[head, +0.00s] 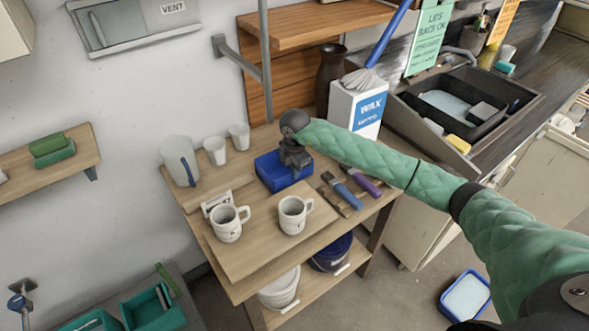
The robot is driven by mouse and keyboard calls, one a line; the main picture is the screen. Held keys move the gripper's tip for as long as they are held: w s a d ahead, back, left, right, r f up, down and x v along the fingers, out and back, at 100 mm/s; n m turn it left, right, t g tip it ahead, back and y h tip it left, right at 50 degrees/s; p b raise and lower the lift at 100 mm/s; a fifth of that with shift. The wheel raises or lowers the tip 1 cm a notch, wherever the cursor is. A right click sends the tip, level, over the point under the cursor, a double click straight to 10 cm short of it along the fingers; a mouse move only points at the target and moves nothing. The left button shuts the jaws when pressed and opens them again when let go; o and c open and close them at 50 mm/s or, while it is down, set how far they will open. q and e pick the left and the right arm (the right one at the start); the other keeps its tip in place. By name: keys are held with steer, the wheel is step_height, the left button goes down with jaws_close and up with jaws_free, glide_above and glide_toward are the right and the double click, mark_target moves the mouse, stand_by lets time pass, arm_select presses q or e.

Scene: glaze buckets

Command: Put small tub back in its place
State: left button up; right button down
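A small blue tub (268,176) sits on the wooden table (262,243), behind two white mugs. My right arm, in a green quilted sleeve, reaches in from the right. Its dark gripper (296,163) points down at the back right of the blue tub and overlaps its rim. The fingertips are small and dark, so I cannot tell whether they are open or closed on the tub's wall. Another blue tub with pale contents (467,297) stands on the floor at the lower right. My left gripper is out of view.
The mugs (227,224) (294,215), a clear pitcher (180,160), white cups (216,150) and purple-handled tools (342,190) crowd the table. Buckets (280,290) (333,254) fill the lower shelf. A sink (468,100) is at right.

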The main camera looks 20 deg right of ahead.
steer(key=shift+f, duration=0.1)
stand_by(0.3)
steer(key=c, duration=1.6)
jaws_free()
steer(key=shift+c, duration=0.2)
